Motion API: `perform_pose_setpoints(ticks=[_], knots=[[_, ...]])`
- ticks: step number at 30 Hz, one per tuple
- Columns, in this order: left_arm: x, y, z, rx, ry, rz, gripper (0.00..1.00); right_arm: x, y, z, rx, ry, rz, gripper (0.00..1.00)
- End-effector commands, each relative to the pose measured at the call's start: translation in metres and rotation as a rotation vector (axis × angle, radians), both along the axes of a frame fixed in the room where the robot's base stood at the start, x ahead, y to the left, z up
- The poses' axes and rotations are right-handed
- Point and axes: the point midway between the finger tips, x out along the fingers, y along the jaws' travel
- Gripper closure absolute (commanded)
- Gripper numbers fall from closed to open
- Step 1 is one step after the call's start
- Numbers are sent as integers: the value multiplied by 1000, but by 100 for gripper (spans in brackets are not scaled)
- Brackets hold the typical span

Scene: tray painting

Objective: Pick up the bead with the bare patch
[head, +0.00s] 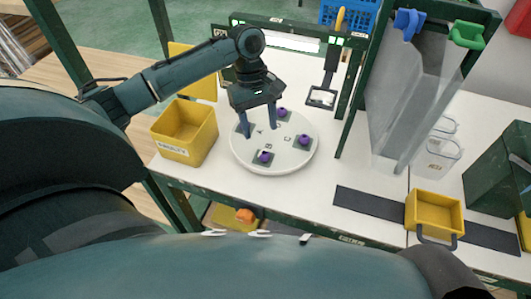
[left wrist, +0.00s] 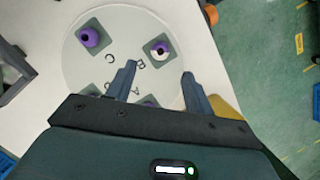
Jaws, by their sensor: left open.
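A round white tray (head: 276,164) carries purple beads on dark square pads, with letters by them. In the left wrist view, one bead (left wrist: 160,48) near the letter B shows a whitish patch around a dark centre. Another bead (left wrist: 90,37), near C, looks purple all round its hole. Two more are partly hidden by my gripper. The head view shows purple beads at the back (head: 283,112), right (head: 304,140) and front (head: 265,157); the left pad is largely hidden by a finger. My left gripper (head: 260,131) is open and empty over the tray, its fingertips (left wrist: 158,71) short of the patched bead.
A yellow bin (head: 183,147) stands close left of the tray. A dark stand with a square frame (head: 321,97) is behind it, and a clear panel (head: 400,110) to the right. A small yellow box (head: 434,209) sits on a dark strip.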

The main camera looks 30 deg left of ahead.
Motion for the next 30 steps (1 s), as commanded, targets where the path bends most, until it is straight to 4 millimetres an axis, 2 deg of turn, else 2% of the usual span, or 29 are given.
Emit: perform_pose_setpoints(ticks=[3,10,18,27,30], knots=[[-2,-4,-17,-1,2,-1,47,-3,0,-3,1,8,2,100],[-6,-8,-33,0,1,-1,47,-2,2,-1,4,2,3,100],[-12,-18,-69,1,-1,-1,47,0,3,1,6,-7,5,100],[-13,-19,-74,1,-1,-2,47,2,3,2,7,-11,5,100],[-13,-19,-74,0,-2,-2,55,2,3,2,7,-11,5,100]])
